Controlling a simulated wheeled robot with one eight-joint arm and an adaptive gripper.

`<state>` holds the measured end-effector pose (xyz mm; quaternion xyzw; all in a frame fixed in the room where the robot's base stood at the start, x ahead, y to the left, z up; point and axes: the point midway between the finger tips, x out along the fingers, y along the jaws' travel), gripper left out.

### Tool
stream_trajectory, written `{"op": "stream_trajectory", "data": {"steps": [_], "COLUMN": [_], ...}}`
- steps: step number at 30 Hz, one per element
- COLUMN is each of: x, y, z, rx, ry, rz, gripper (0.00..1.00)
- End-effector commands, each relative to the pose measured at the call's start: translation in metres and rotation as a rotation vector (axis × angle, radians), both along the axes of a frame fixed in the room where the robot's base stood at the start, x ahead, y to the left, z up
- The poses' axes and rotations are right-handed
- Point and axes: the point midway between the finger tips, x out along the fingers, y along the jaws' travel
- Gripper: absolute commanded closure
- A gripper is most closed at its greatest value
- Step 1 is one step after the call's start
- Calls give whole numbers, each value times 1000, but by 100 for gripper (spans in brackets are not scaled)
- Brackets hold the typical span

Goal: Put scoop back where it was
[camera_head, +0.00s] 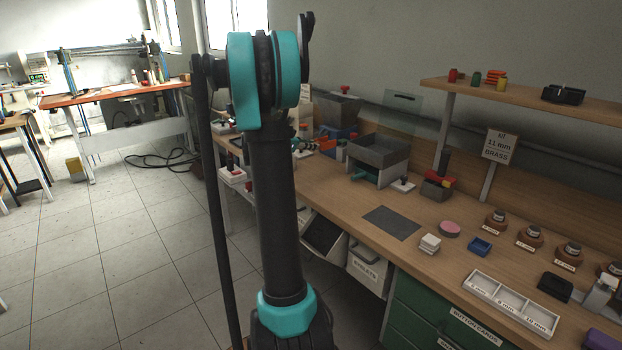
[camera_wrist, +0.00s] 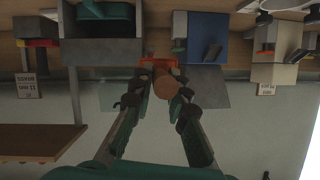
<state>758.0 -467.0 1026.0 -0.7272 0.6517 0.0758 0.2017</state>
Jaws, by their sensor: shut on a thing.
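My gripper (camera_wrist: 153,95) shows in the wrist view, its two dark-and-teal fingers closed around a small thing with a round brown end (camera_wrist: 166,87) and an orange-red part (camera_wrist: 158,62). This looks like the scoop, seen end-on, so its full shape is unclear. It appears in front of the gap between an open grey bin (camera_wrist: 100,47) and a blue bin (camera_wrist: 207,50), with the bench surface at the top of the picture. In the head view my arm hides most of the gripper and the held thing.
The grey bin also stands on the bench in the head view (camera_head: 380,152), with a small white block (camera_head: 403,185) beside it. A dark mat (camera_head: 391,222), a pink disc (camera_head: 449,228) and a white divided tray (camera_head: 510,303) lie nearer. A shelf (camera_head: 520,95) overhangs the bench at right.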

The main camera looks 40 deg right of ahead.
Motion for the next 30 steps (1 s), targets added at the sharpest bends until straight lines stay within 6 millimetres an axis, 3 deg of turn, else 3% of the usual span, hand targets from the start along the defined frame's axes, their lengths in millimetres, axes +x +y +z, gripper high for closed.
{"op": "stream_trajectory", "data": {"steps": [6,10,20,26,30], "x": [1,0,0,0,0], "y": [0,0,0,0,0], "z": [-54,-79,-105,-130,-133], "rx": [0,0,0,0,0], "ry": [0,0,0,0,0], "rz": [0,1,0,1,1], "gripper": [100,100,100,100,100]}}
